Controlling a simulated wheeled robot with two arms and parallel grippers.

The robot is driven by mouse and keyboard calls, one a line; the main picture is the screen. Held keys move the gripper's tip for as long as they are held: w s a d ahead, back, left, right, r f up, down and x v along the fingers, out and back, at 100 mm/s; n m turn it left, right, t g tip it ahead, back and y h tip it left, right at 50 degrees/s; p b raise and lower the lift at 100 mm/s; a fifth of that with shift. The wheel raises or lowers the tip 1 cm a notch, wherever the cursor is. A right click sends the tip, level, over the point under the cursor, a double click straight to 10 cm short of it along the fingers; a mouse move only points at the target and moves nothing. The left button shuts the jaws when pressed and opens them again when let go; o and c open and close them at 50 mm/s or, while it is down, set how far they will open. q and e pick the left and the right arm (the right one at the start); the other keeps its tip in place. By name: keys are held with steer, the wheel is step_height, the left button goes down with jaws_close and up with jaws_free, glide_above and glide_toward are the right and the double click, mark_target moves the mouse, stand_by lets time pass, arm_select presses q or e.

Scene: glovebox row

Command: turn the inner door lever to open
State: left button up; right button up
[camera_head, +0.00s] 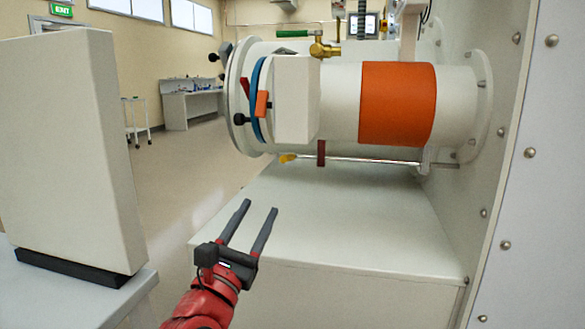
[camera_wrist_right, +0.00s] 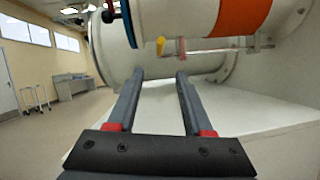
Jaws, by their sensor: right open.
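A white cylindrical chamber (camera_head: 340,100) with an orange band (camera_head: 397,104) lies on its side above a white bench. Under it runs a thin metal rod (camera_head: 375,161) with a yellow grip (camera_head: 287,158) at its left end and a dark red piece (camera_head: 321,153) beside it. I cannot tell for sure which part is the inner door lever; the yellow-ended one looks like a lever. My right gripper (camera_head: 260,207) is open and empty, below and in front of the yellow grip, apart from it. In the wrist view the yellow grip (camera_wrist_right: 160,46) shows just beyond the fingertips. My left gripper is out of view.
The bench top (camera_head: 330,215) is bare. A riveted wall (camera_head: 505,180) closes the right side. A white box-shaped panel (camera_head: 70,150) stands at the left. A brass valve with a green handle (camera_head: 323,48) sits on top of the chamber. Open floor lies behind at left.

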mark_target(287, 159)
steer(key=p+x, duration=0.6)
steer(key=x, duration=0.9)
steer(key=shift+w+d+r, duration=0.15)
steer(key=shift+w+r, duration=0.05)
steer(key=shift+w+d+r, duration=0.15)
steer(key=shift+w+d, duration=0.1)
steer(key=shift+w, duration=0.2)
jaws_close()
